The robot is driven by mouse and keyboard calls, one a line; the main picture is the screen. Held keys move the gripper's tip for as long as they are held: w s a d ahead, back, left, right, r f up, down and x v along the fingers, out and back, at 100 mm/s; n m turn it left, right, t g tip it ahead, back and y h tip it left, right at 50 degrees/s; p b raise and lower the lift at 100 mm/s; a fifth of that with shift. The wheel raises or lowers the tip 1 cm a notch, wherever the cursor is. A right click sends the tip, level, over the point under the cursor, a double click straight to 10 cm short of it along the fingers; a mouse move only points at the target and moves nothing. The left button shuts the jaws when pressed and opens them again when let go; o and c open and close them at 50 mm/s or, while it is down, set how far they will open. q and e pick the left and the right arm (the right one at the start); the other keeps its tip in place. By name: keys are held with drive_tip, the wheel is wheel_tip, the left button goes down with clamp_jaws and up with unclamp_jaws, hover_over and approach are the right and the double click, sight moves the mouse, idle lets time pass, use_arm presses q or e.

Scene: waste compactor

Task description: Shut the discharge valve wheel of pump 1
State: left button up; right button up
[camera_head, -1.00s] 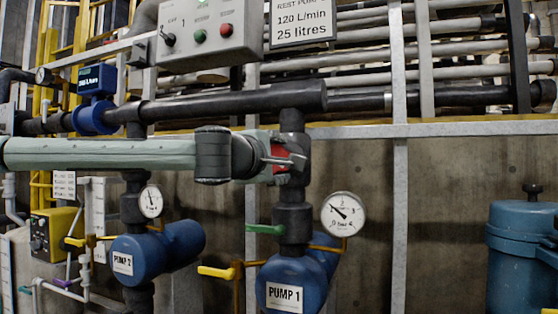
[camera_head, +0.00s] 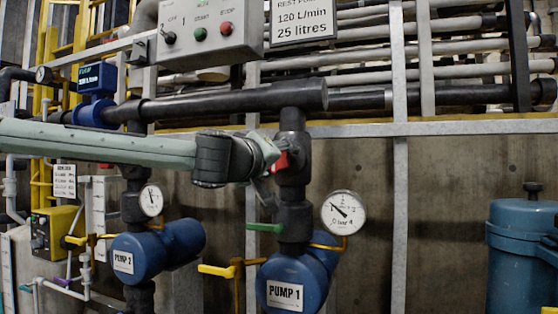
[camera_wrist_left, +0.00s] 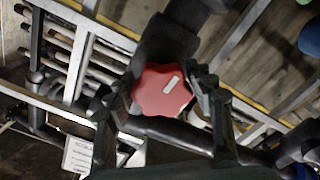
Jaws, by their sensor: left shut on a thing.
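The red valve wheel (camera_head: 282,161) sits on the vertical black pipe above pump 1 (camera_head: 285,284), partly hidden by my left gripper (camera_head: 272,172) in the head view. In the left wrist view the red lobed wheel (camera_wrist_left: 162,91), with a pale bar mark on its face, lies between the two fingers of the left gripper (camera_wrist_left: 160,98). The left gripper is shut on the wheel's rim. My right gripper is not in view.
A green handle (camera_head: 265,228) and a pressure gauge (camera_head: 343,212) sit on the pump 1 line. A yellow handle (camera_head: 216,270) projects left of pump 1. A grey control box (camera_head: 210,35) hangs above. Pump 2 (camera_head: 140,257) stands to the left.

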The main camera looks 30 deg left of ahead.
use_arm(q)
drive_tip(key=m, duration=0.4)
drive_tip(key=shift+a+m, duration=0.15)
drive_tip(key=shift+m, duration=0.15)
drive_tip(key=m, duration=0.3)
drive_tip(key=shift+s+a+m, duration=0.1)
drive_tip(key=shift+m, duration=0.3)
drive_tip(key=m, duration=0.4)
drive_tip(key=shift+a, duration=0.15)
drive_tip(key=m, duration=0.4)
drive_tip(key=shift+r, duration=0.15)
drive_tip(key=m, duration=0.4)
drive_tip(key=shift+a+r+m, duration=0.1)
drive_tip(key=shift+a+m, duration=0.05)
drive_tip(key=shift+m, duration=0.15)
drive_tip(key=m, duration=0.3)
drive_tip(key=shift+r+m+p, duration=0.15)
drive_tip(key=shift+m+p, duration=0.15)
drive_tip(key=m+p, duration=0.1)
drive_tip(key=m, duration=0.3)
drive_tip(key=shift+r, duration=0.15)
drive_tip(key=shift+m+p, duration=0.75)
drive_tip(key=shift+m, duration=0.95)
